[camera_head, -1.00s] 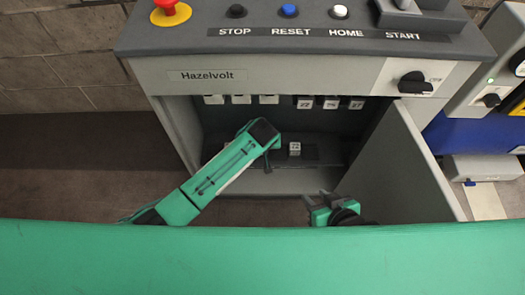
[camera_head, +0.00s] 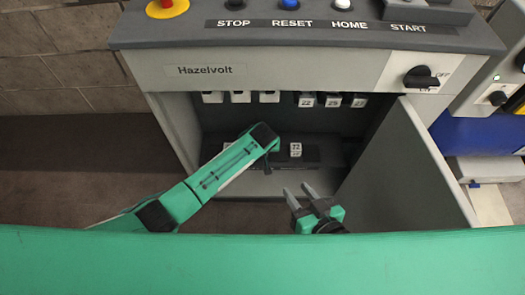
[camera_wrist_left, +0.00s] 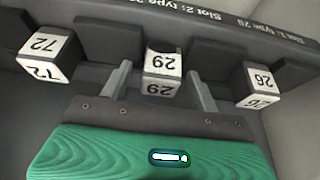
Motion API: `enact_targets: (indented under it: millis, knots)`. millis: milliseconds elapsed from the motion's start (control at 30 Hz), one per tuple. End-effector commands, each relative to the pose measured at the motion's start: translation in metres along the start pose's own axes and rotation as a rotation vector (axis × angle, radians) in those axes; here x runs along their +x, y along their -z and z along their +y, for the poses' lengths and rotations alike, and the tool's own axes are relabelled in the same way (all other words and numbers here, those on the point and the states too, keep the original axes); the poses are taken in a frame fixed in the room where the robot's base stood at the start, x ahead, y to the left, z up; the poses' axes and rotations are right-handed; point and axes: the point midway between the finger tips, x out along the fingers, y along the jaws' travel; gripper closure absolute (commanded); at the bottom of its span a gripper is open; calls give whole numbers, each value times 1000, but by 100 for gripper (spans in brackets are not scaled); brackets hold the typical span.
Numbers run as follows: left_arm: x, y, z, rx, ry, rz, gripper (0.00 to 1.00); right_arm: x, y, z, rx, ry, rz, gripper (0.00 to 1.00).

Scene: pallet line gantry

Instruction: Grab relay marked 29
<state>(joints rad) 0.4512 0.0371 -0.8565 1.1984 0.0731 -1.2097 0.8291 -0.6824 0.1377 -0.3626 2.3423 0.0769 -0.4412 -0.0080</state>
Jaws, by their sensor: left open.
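The relay marked 29 (camera_wrist_left: 160,75) is a dark block with a white label, upside down in the left wrist view, set in a row of slots. My left gripper (camera_wrist_left: 158,82) is open, with one finger on each side of this relay; I cannot tell whether they touch it. In the head view my left arm reaches into the cabinet, and its gripper is mostly hidden. My right gripper (camera_head: 306,191) is open and empty, with its two fingers apart in front of the cabinet opening.
Relays marked 72 (camera_wrist_left: 45,55) and 26 (camera_wrist_left: 258,84) flank relay 29. More relays hang under the cabinet top (camera_head: 332,100). The open cabinet door (camera_head: 405,170) stands to the right.

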Motion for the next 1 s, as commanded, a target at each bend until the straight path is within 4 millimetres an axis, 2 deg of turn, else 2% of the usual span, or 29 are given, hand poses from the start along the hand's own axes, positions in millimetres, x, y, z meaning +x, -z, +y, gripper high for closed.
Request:
enact_targets:
  millis: [200, 400, 467, 767, 1000]
  knots:
    - [0, 0, 0, 0, 0, 0, 38, 0, 0, 0, 0, 0, 1, 64]
    - [0, 0, 0, 0, 0, 0, 77, 0, 0, 0, 0, 0, 1, 64]
    - [0, 0, 0, 0, 0, 0, 87, 0, 0, 0, 0, 0, 0, 64]
    - [-2, 1, 0, 0, -1, 0, 87, 0, 0, 0, 0, 0, -2, 64]
    - [-16, 7, 1, 0, -1, 1, 87, -3, 0, 8, -11, -21, -64, 64]
